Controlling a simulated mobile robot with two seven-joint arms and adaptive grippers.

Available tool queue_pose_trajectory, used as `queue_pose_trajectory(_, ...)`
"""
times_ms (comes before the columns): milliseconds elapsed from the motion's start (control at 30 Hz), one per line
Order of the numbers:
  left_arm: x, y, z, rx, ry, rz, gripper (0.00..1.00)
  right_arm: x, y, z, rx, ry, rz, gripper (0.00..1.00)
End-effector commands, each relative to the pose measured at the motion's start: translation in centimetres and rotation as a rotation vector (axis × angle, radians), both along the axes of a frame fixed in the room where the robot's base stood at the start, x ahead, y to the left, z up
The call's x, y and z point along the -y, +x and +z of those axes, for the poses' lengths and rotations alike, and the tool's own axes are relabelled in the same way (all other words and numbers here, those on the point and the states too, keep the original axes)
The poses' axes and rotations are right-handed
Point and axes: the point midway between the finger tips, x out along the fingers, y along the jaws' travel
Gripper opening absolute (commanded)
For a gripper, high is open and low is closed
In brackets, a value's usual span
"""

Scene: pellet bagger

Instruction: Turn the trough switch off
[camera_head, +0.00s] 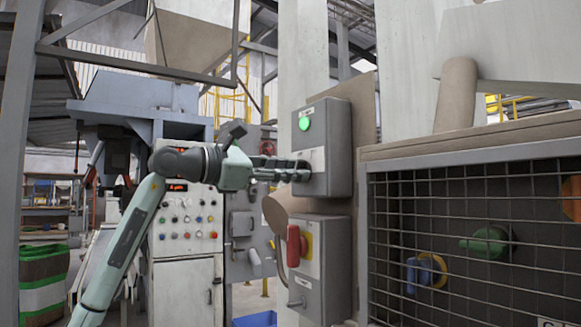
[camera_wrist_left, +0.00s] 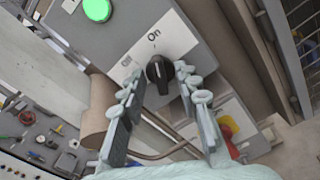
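The trough switch is a black rotary knob (camera_wrist_left: 159,71) on a pale plate marked "On" and "Off", on the front of a grey box (camera_head: 331,128). The knob points roughly toward the "On" word, though its exact angle is hard to read. My left gripper (camera_head: 300,170) reaches the box front from the left and hides the knob in the head view. In the left wrist view its two fingers (camera_wrist_left: 160,82) are apart, one on each side of the knob, with visible gaps. A green lamp (camera_head: 304,124) glows above the plate. My right gripper is not in view.
Below is a second grey box (camera_head: 330,275) with a red handle (camera_head: 293,245) on a yellow plate. A brown pipe (camera_head: 276,208) runs behind the boxes. A wire mesh guard (camera_head: 470,240) stands at the right. A white control cabinet (camera_head: 187,225) stands behind my left arm.

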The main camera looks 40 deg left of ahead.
Motion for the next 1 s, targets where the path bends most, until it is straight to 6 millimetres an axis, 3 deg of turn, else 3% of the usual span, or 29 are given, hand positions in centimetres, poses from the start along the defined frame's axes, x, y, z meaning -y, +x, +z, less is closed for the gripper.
queue_pose_trajectory(267, 0.08, 0.15, -0.01, 0.000, 0.001, 0.000, 0.32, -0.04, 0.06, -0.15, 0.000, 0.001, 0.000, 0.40)
queue_pose_trajectory(533, 0.07, 0.13, -0.02, 0.000, 0.001, 0.000, 0.00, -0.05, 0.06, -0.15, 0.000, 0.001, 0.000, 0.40)
queue_pose_trajectory(1000, 0.03, 0.13, 0.01, -0.019, -0.044, 0.001, 0.00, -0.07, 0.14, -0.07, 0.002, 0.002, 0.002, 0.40)
